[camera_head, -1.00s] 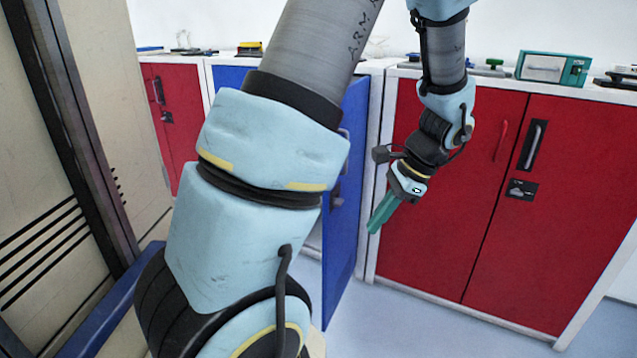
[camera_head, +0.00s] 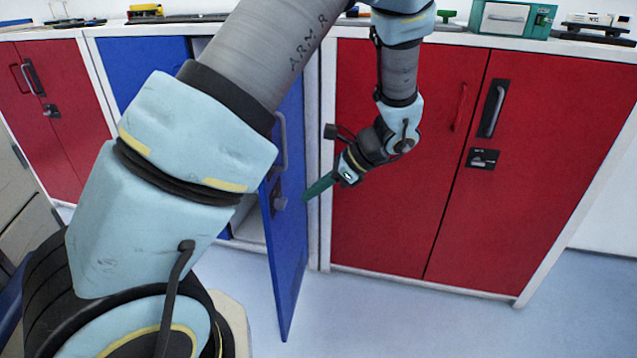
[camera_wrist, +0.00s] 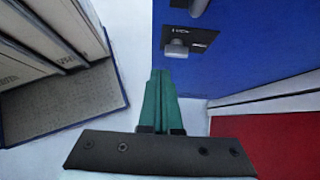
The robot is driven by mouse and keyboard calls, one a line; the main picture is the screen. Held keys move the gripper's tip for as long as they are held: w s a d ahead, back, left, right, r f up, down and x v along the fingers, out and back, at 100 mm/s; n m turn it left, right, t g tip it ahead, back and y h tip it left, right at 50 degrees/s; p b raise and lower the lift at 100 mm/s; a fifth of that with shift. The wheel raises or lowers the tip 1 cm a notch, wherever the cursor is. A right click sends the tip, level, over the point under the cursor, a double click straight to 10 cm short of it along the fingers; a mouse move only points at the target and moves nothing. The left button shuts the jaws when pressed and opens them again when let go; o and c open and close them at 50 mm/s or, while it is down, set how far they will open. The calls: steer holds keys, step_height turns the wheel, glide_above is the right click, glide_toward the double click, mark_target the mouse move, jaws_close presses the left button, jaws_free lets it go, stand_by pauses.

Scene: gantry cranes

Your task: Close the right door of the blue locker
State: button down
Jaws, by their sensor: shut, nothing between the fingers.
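The right door (camera_head: 290,235) of the blue locker stands open, swung out toward me. Its dark handle and its lock plate (camera_head: 279,196) show on its outer face. My arm hides part of the door and locker. The left blue door (camera_head: 140,62) looks closed, partly covered by my arm. My gripper (camera_head: 306,198) has teal fingers that are shut and empty. It is to the right of the open door, on its outer-face side, with the tips close to the door. In the wrist view the fingers (camera_wrist: 160,75) point toward the blue door (camera_wrist: 255,45), below its lock (camera_wrist: 178,48); contact cannot be told.
A closed red locker (camera_head: 400,150) stands right of the blue one, close behind my gripper. Another red locker (camera_head: 62,110) is on the left. Small items, including a teal box (camera_head: 510,18), sit on the tops. The floor (camera_head: 420,320) in front is clear.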

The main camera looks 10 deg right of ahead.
mark_target(270, 209)
steer(key=a+f, duration=0.1)
steer(key=a, duration=0.1)
steer(key=w+a+f, duration=0.2)
steer(key=a, duration=0.1)
steer(key=shift+w+a, duration=0.15)
steer(key=shift+a, duration=0.15)
steer(key=shift+w+a+f+p, duration=0.1)
steer(key=shift+w+a+p, duration=0.2)
steer(key=shift+a, duration=0.2)
